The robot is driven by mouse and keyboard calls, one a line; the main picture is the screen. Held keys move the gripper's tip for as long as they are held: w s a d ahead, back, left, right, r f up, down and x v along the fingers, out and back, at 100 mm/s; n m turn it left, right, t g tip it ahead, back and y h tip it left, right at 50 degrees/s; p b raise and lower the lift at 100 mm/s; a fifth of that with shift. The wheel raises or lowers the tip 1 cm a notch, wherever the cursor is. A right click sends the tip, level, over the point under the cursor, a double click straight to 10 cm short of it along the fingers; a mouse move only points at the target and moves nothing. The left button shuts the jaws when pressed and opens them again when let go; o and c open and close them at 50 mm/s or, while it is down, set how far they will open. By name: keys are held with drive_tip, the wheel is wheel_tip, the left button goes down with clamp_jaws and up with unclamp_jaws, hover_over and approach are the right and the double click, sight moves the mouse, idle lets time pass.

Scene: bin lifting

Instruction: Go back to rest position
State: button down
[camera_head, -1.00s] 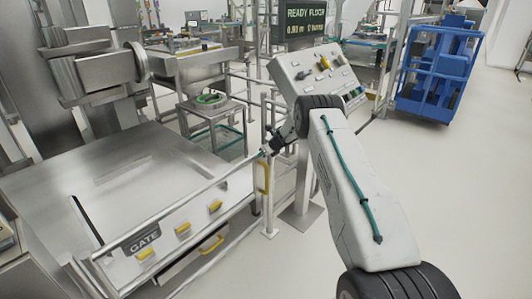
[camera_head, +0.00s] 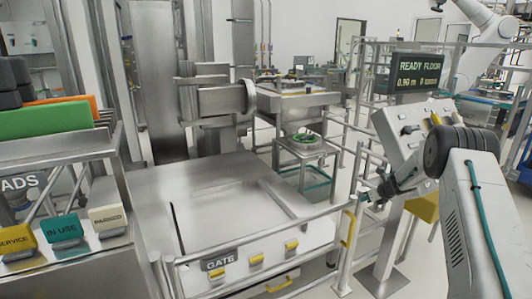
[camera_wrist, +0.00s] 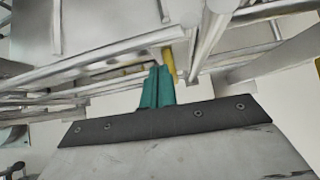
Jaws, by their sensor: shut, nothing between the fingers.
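My gripper (camera_head: 372,198) is at the end of my raised arm, on the right of the head view, in front of the railing and beside the yellow gate handle (camera_head: 349,229). In the wrist view its two green fingers (camera_wrist: 157,86) are together with nothing between them. Behind them are metal rails and a yellow bar (camera_wrist: 168,64). The sloped control panel (camera_head: 412,130) stands just behind my gripper and wrist, and my arm hides part of it.
A sign reading READY FLOOR (camera_head: 419,75) is above the panel. A steel stool with a green ring (camera_head: 304,141) stands behind the platform (camera_head: 190,205). On the left is a stand with yellow, green and cream tags (camera_head: 64,229). Some floor is clear at lower right.

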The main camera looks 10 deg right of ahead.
drive_tip(key=s+d+f+m+h, duration=0.15)
drive_tip(key=d+m+h, duration=0.25)
drive_tip(key=m, duration=0.4)
drive_tip(key=s+d+r+m+g+h, duration=0.1)
drive_tip(key=s+d+r+m+h, duration=0.25)
drive_tip(key=s+r+m, duration=0.65)
drive_tip(key=s+a+r+m+g+h, duration=0.1)
drive_tip(key=s+a+r+m+g, duration=0.1)
drive_tip(key=s+a+r+m, duration=0.3)
drive_tip(key=s+a+r+m+g+h, duration=0.1)
drive_tip(key=s+a+r+m+g, duration=0.25)
drive_tip(key=s+m, duration=0.4)
drive_tip(key=s+a+r+m+y, duration=0.2)
drive_tip(key=s+a+r+m, duration=0.1)
drive_tip(key=s+a, duration=0.6)
drive_tip(key=s+a+r+m+y, duration=0.2)
drive_tip(key=s+a+r, duration=0.3)
drive_tip(key=s+a, duration=0.4)
drive_tip(key=s+a+r+m+y, duration=0.2)
drive_tip(key=s+a, duration=0.7)
drive_tip(key=s, duration=0.9)
wheel_tip(320, 180, up, 3)
drive_tip(key=shift+s+a+f+m, duration=0.1)
drive_tip(key=shift+s+a+m, duration=0.15)
drive_tip(key=shift+m, duration=0.8)
